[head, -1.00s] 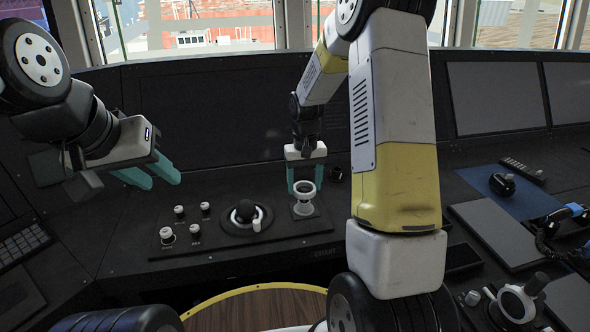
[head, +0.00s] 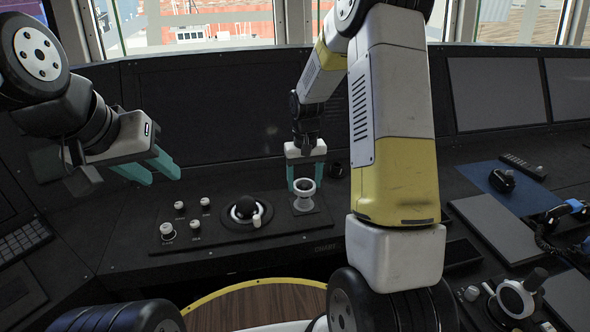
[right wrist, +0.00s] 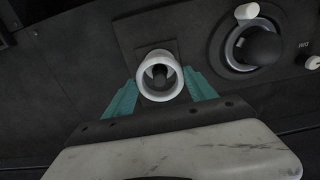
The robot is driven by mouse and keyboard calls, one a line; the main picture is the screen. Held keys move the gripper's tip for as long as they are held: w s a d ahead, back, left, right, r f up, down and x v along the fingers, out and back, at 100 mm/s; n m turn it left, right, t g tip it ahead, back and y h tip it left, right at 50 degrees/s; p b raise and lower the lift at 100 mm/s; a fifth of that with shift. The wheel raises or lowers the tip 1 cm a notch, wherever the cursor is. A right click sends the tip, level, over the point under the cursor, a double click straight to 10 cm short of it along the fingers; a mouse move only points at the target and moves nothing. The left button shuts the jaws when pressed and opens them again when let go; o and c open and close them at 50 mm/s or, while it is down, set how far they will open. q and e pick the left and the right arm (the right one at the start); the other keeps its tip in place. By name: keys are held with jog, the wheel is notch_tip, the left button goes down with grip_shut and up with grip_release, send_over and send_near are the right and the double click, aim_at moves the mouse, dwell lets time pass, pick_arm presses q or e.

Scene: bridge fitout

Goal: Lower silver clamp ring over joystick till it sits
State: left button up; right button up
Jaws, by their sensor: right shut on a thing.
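The silver clamp ring (head: 304,185) is a pale, short ring. My right gripper (head: 304,178) is shut on it, with teal fingers on either side. In the right wrist view the ring (right wrist: 147,89) sits between the fingertips, and the dark tip of the joystick (right wrist: 160,72) shows inside its opening. In the head view a pale stem and base (head: 303,205) show just below the ring. I cannot tell whether the ring touches this base. My left gripper (head: 153,171) is open and empty, above the console to the left.
A black trackball (head: 245,207) in a pale ring lies just left of the joystick. Several small pale knobs (head: 168,230) stand further left on the same panel. A blue mat (head: 520,198) with a black object lies at the right. Dark screens stand behind.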

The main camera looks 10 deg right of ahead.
aim_at(304, 196)
jog(key=shift+f, duration=1.35)
jog(key=shift+f, duration=0.35)
jog(key=shift+f, duration=1.35)
jog(key=o, duration=1.5)
jog(key=shift+r, duration=0.1)
notch_tip(304, 196, up, 8)
jog(key=shift+f, duration=0.15)
